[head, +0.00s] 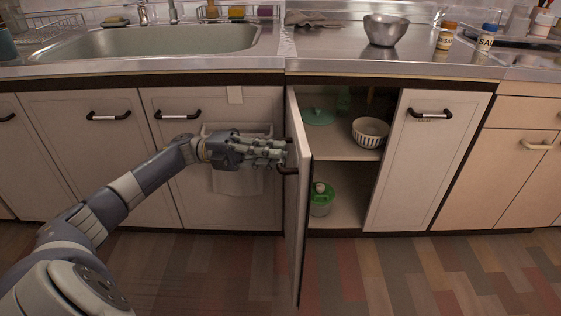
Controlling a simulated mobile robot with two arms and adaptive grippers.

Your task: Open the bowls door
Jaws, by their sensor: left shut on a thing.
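The bowls door (299,195) is a white cabinet door under the counter, swung wide open and seen nearly edge-on. The cabinet (344,180) behind it shows a white patterned bowl (370,132) and a green lid (319,115) on the upper shelf, and a green container (321,199) below. My left gripper (284,157) is at the left face of the door by its dark handle (288,170). It is shut on that handle; the fingertips are partly hard to make out. My right gripper is not in view.
A closed door (428,150) with a black handle is right of the opening. Closed doors and a hanging towel (238,181) are left of it. A metal bowl (386,31) and jars stand on the counter (340,62). The floor (400,275) in front is clear.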

